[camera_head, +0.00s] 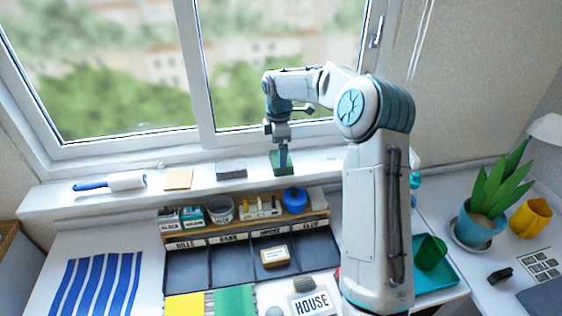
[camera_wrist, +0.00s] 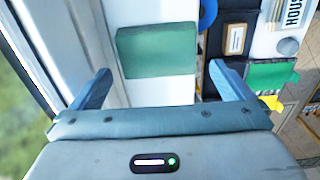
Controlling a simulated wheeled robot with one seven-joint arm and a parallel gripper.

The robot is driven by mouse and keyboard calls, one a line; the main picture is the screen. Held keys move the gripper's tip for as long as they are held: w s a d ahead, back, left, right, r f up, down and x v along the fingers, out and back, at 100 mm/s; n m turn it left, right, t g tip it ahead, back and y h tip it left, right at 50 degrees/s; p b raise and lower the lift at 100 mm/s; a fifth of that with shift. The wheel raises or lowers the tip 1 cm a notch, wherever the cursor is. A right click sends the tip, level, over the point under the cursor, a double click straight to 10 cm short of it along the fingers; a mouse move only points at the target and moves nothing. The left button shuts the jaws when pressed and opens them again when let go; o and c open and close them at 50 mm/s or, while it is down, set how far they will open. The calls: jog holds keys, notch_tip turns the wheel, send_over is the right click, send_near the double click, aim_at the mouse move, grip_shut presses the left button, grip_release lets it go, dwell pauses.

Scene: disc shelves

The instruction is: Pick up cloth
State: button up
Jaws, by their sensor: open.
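A green rectangular piece that looks like the cloth (camera_head: 274,167) lies on the white windowsill. In the wrist view the cloth (camera_wrist: 157,50) lies flat and whole in sight, just beyond and between my fingertips. My gripper (camera_head: 284,163) points down over it, its fingers covering part of it in the head view. In the wrist view my gripper (camera_wrist: 159,77) has its two blue fingers spread wide with nothing between them. I cannot tell the exact height of the fingertips above the cloth.
On the sill to the left are a grey block (camera_head: 231,169), a tan pad (camera_head: 178,179) and a white roller with a blue handle (camera_head: 110,182). The window frame (camera_head: 201,90) rises close behind.

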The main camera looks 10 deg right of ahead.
jog(key=f, duration=0.2)
jog(key=f+p, duration=0.1)
jog(key=shift+w+d+f, duration=0.1)
jog(key=shift+d+f, duration=0.3)
jog(key=shift+f, duration=0.4)
jog(key=c, duration=0.8)
jog(key=shift+o, duration=0.2)
jog(key=shift+r, duration=0.1)
notch_tip(320, 180, up, 4)
jog(key=shift+d+r+b, duration=0.1)
jog(key=shift+d+b, duration=0.05)
jog(key=shift+b, duration=0.5)
jog(key=s+d+r+b, duration=0.2)
jog(key=s+d+r, duration=0.4)
jog(key=d, duration=0.3)
jog(key=shift+d+r, duration=0.3)
